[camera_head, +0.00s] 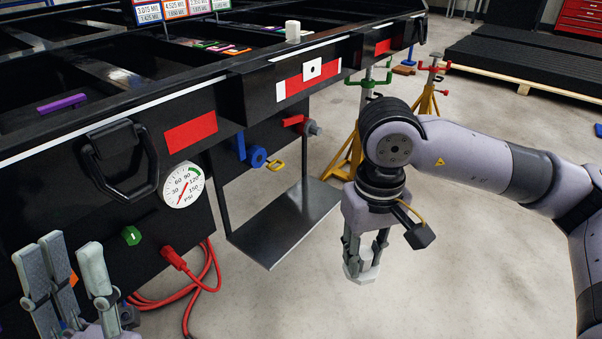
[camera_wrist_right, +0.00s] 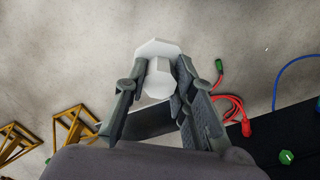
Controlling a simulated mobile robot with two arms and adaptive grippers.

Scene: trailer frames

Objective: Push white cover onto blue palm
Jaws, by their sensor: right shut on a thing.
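The white cover (camera_head: 362,276) is between the fingertips of my right gripper (camera_head: 363,256), which points down in the head view. In the right wrist view, the cover (camera_wrist_right: 158,78) shows an octagonal white plate with a narrower block, and the fingers (camera_wrist_right: 158,92) close on that block. The blue palm (camera_head: 257,157) is a round blue fitting on the dark trailer front, left of and above my right gripper. The gripper and cover are apart from it. My left gripper (camera_head: 76,266) is at the lower left with its fingers spread and empty.
A dark metal step (camera_head: 285,222) hangs from the trailer between the blue palm and my right gripper. A red plug with cable (camera_head: 173,259) and a pressure gauge (camera_head: 183,186) are on the left. Yellow jack stands (camera_head: 428,100) stand behind.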

